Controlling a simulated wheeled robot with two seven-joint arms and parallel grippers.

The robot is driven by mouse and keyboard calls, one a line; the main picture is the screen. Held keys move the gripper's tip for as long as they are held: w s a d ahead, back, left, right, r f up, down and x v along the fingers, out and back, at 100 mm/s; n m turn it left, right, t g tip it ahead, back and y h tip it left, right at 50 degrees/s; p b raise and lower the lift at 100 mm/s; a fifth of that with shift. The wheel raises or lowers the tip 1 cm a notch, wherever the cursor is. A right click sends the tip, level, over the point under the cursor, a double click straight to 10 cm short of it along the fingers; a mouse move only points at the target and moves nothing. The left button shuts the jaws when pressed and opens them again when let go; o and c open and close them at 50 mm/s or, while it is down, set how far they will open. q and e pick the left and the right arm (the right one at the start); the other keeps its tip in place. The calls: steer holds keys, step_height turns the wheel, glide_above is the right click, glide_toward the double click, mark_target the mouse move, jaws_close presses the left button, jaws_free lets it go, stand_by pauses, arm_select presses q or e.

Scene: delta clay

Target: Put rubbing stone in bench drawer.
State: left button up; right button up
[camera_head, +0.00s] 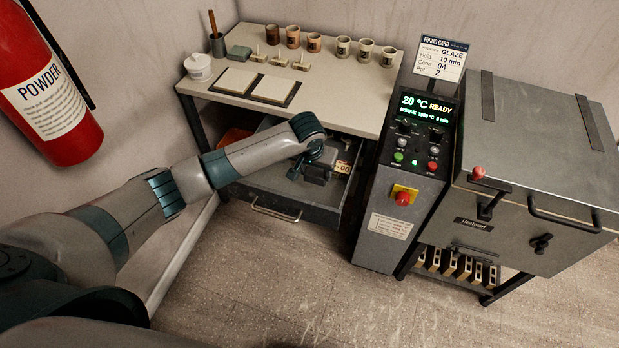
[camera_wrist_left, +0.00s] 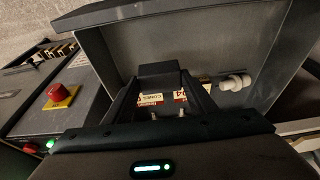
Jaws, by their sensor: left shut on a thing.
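The bench drawer (camera_head: 270,200) is pulled open under the bench top. My left gripper (camera_head: 312,168) reaches down over its right part, with the fingers at the drawer's inside. In the left wrist view, my left gripper (camera_wrist_left: 158,88) is shut on a dark grey block, the rubbing stone (camera_wrist_left: 158,72), held between the fingertips. The drawer's grey wall (camera_wrist_left: 200,45) shows behind it. I cannot tell whether the stone touches the drawer floor. My right gripper is not in view.
Cone boxes (camera_head: 342,167) lie in the drawer near my gripper, with white round pieces (camera_wrist_left: 235,82) beside them. The kiln controller (camera_head: 405,170) stands close to the drawer's right.

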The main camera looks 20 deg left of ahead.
mark_target(309, 180)
arm_select(q)
steer(key=shift+s+a+f, duration=0.25)
steer(key=shift+a+f, duration=0.25)
steer(key=shift+a, duration=0.25)
steer(key=shift+f, duration=0.1)
steer(key=shift+f+p, duration=0.6)
steer(key=shift+f, duration=1.3)
steer(key=shift+f, duration=0.1)
steer(key=o, duration=1.2)
steer(key=b+v, duration=0.1)
steer(key=v, duration=1.1)
